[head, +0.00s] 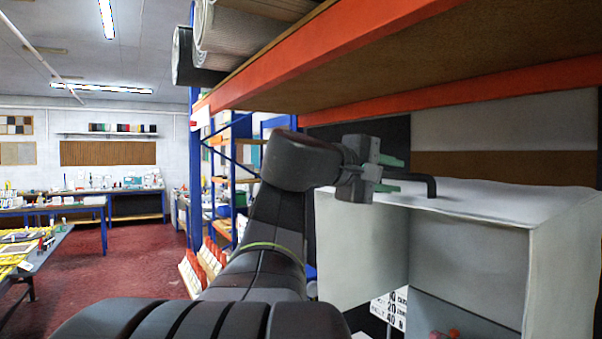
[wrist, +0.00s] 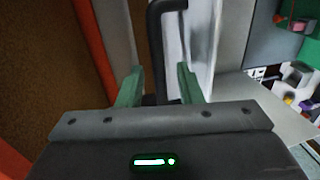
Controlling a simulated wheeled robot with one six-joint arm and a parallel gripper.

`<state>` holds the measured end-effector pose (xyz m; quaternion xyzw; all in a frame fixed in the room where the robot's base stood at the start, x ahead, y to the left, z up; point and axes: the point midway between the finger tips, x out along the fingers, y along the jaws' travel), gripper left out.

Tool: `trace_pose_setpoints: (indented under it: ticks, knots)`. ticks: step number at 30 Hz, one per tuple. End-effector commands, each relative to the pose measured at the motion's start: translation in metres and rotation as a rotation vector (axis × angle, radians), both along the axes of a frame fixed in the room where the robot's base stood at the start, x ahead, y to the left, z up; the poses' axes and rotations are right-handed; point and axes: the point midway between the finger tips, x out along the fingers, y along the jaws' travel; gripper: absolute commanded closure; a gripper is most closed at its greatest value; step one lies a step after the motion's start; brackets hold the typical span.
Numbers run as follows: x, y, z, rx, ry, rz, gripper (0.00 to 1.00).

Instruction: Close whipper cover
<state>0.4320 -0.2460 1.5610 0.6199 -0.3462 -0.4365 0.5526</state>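The whipper cover (head: 470,199) is a pale grey, box-like hood at the right in the head view. Its hollow inside faces me, so it stands open above the machine. A black bent handle (head: 425,180) rises from its top face; in the wrist view the handle (wrist: 155,50) runs up between the fingers. My gripper (head: 391,174) is at the hood's left top edge, pointing right toward the handle. In the wrist view its green fingers (wrist: 160,75) are spread, with gaps beside the bar. Contact with the handle cannot be made out.
An orange shelf beam (head: 430,85) with rolls (head: 240,35) above it hangs close over my arm and the cover. Machine parts with a number label (head: 392,308) and red knobs (head: 448,334) sit under the cover. Red floor (head: 120,265) is open at left.

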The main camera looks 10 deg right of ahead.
Motion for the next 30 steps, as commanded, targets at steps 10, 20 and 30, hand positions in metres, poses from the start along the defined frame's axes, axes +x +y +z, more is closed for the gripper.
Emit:
trace_pose_setpoints:
  ticks: [10, 20, 30]
  knots:
    - [0.013, -0.034, -0.006, 0.000, 0.002, -0.002, 0.67]
    - [0.015, -0.036, -0.006, 0.000, 0.000, 0.001, 0.67]
    - [0.015, -0.036, -0.006, 0.000, 0.000, 0.000, 1.00]
